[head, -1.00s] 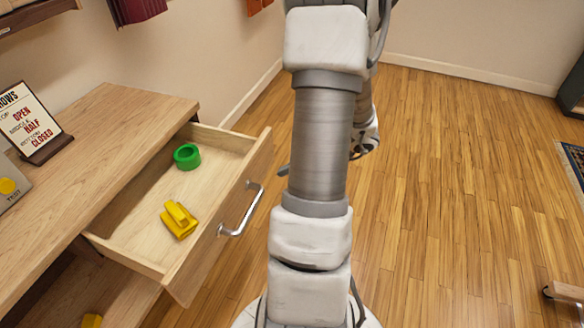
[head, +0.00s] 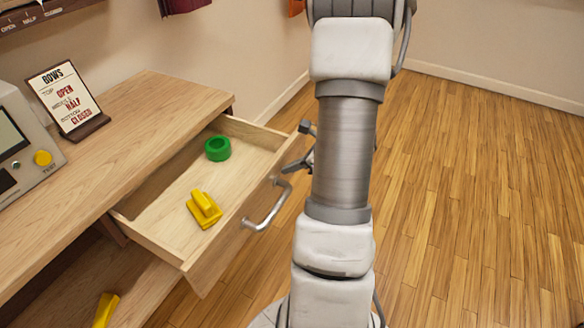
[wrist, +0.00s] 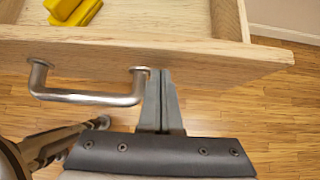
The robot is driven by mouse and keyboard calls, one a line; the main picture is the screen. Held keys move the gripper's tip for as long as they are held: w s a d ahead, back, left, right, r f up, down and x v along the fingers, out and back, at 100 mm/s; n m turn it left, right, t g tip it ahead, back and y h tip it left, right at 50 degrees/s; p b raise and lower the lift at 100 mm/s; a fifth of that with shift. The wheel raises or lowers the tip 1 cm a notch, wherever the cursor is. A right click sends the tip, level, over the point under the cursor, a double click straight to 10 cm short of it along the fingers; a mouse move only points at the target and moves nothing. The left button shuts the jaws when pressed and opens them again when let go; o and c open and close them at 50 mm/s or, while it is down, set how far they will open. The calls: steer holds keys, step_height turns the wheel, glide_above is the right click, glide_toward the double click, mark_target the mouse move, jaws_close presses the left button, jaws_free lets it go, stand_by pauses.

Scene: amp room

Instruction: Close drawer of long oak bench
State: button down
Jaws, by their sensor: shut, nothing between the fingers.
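The long oak bench (head: 165,100) stands at the left in the head view. Its drawer (head: 240,235) is pulled out and holds a green ring (head: 217,148) and a yellow block-like piece (head: 204,209). The drawer front has a metal bar handle (head: 270,210). In the wrist view the drawer front (wrist: 215,62) runs across the top, with the handle (wrist: 90,97) at left. My gripper (wrist: 160,75) is shut and empty, its tips at the drawer front just right of the handle. Whether they touch the wood I cannot tell. In the head view my arm partly hides it.
A sign (head: 68,100) and a grey device with a yellow button (head: 20,140) stand on the bench top. Another yellow piece (head: 106,310) lies on the lower shelf. The wooden floor (head: 470,200) to the right is clear.

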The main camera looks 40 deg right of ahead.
steer(key=w+a, duration=0.3)
steer(key=w, duration=0.5)
steer(key=w+a+p, duration=0.1)
steer(key=w+a, duration=0.1)
steer(key=w, duration=0.5)
steer(key=w+a, duration=0.3)
steer(key=w, duration=0.5)
steer(key=shift+w+a+p, duration=0.3)
steer(key=shift+a+p, duration=0.05)
steer(key=shift+p, duration=0.05)
steer(key=shift+w+r, duration=0.1)
steer(key=shift+w, duration=0.2)
steer(key=shift+w+a+r, duration=0.1)
steer(key=shift+a, duration=0.05)
